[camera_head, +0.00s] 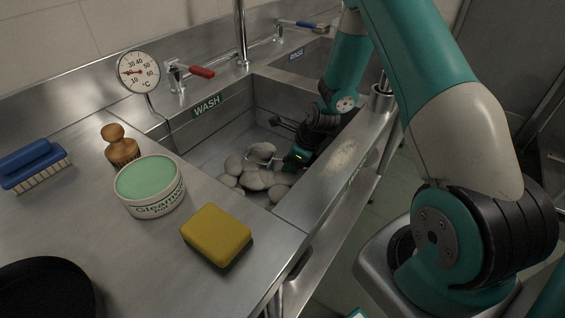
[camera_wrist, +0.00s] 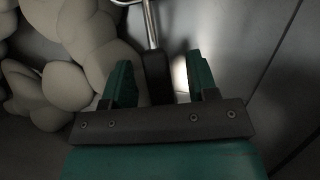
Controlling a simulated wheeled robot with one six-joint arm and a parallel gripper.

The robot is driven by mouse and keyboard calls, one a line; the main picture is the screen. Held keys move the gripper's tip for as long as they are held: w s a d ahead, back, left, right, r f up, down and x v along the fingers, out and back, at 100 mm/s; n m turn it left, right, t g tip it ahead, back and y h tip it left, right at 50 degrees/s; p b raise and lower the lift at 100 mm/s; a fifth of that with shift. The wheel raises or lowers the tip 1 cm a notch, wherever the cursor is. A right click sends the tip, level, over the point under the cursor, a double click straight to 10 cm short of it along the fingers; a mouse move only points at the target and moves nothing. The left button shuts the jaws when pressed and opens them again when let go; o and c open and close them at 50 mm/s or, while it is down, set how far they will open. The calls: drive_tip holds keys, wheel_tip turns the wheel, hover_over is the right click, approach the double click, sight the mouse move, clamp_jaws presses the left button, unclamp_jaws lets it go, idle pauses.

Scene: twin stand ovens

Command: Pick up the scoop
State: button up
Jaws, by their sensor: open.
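In the wrist view, a tool with a black handle (camera_wrist: 156,72) and a bright metal shaft, which looks like the scoop, runs down from the top edge. Its handle lies between my gripper's two green fingers (camera_wrist: 161,80), with visible gaps on both sides. My gripper is open and not closed on it. The tool's far end is cut off by the top of the picture. In the head view, my gripper (camera_head: 298,158) is down inside the wash basin, beside a pile of pale rounded lumps (camera_head: 257,173). The scoop is mostly hidden there.
The basin's front rim (camera_head: 325,180) is close to my arm. A red-handled tap (camera_head: 201,72) and dial thermometer (camera_head: 138,72) stand behind. A yellow sponge (camera_head: 217,233), green-topped tub (camera_head: 150,187), wooden-knobbed brush (camera_head: 121,147) and blue brush (camera_head: 34,165) sit on the left counter.

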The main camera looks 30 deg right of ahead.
clamp_jaws()
